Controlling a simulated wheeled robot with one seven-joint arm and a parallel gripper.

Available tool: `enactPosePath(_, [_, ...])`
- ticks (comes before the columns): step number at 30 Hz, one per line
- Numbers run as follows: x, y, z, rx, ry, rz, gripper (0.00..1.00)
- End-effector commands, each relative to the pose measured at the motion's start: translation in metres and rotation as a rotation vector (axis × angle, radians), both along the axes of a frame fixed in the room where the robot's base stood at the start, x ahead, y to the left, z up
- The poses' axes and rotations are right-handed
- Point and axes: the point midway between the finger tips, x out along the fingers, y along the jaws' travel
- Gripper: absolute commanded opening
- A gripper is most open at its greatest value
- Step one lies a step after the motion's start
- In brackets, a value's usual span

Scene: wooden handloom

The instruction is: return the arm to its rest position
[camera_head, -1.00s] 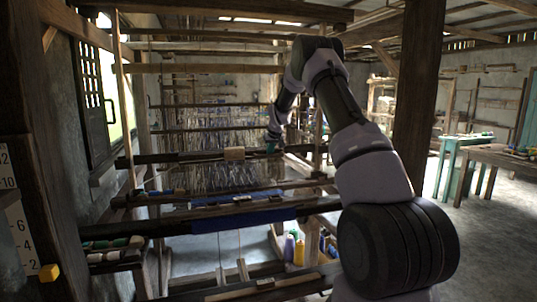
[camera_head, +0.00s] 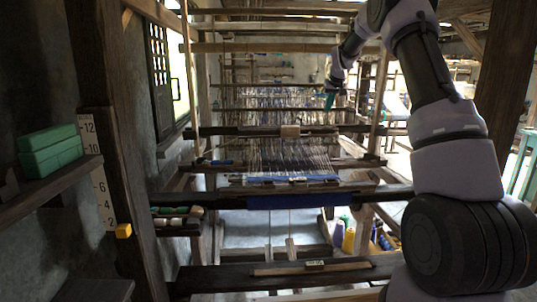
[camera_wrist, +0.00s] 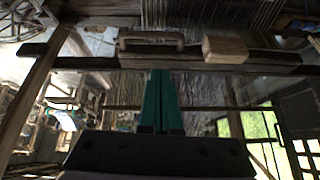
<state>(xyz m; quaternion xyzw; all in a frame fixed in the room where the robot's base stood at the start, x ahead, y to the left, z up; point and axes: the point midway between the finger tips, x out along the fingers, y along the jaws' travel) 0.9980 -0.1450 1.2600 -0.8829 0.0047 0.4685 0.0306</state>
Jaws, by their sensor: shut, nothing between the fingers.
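My arm reaches in from the right in the head view, bent over the loom. My gripper (camera_head: 330,100) hangs at its end, with teal fingers pointing down, in front of the warp threads. In the wrist view my gripper (camera_wrist: 159,76) has its two teal fingers together, with nothing between them. The loom's dark crossbeam (camera_head: 240,131) carries a small wooden block (camera_head: 290,131); the gripper appears above and right of it.
Blue cloth (camera_head: 285,201) lies on the front loom beam. Thread cones (camera_head: 349,239) sit low at right. Loom posts and overhead beams surround the arm.

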Motion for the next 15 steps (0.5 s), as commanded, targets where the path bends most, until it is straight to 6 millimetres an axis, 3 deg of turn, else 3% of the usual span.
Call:
enactPosePath(1, [-0.023,0.006,0.025,0.013,-0.008,-0.008,0.0])
enactPosePath(6, [-0.102,0.024,0.079,0.067,-0.008,-0.044,0.0])
enactPosePath(10, [-0.167,0.038,0.109,0.107,-0.01,-0.07,0.0])
enactPosePath(15, [-0.257,0.053,0.129,0.159,-0.009,-0.103,0.0])
